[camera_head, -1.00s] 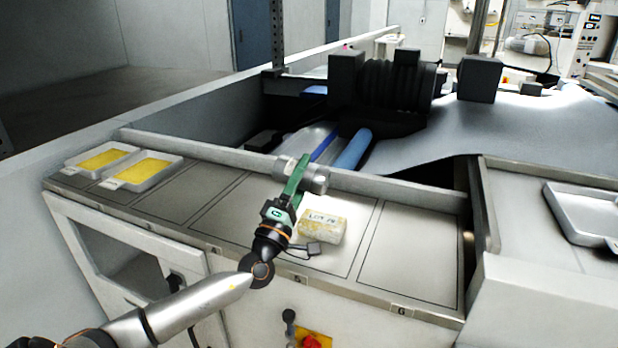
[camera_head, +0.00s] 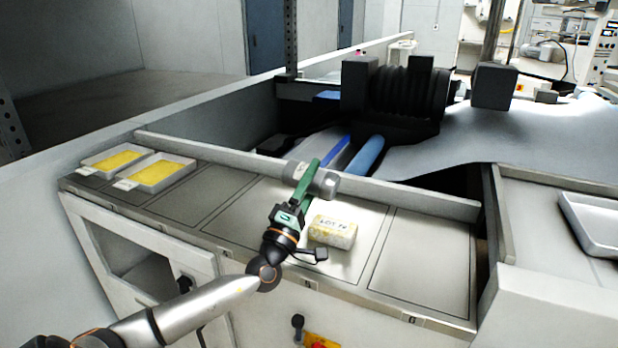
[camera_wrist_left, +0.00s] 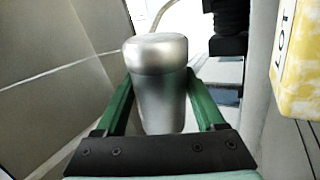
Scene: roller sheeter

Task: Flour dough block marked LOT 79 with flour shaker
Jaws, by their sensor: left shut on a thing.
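The dough block (camera_head: 333,231), pale yellow with LOT 79 lettering on top, lies on a marked cell of the steel shelf. Part of it shows at the right edge of the left wrist view (camera_wrist_left: 298,75). My left gripper (camera_head: 308,182) has green fingers and is shut on the flour shaker (camera_head: 322,184), a grey metal cylinder. The left wrist view shows the shaker (camera_wrist_left: 160,85) between both fingers. In the head view the shaker lies tilted, above and slightly left of the block, near the rail. My right gripper is not in view.
Two white trays with yellow contents (camera_head: 160,173) stand at the shelf's far left. A rail (camera_head: 410,193) runs along the shelf's back, with rollers and a sheet behind it. The cell right of the block (camera_head: 425,260) is bare. Another white tray (camera_head: 595,225) is at the right.

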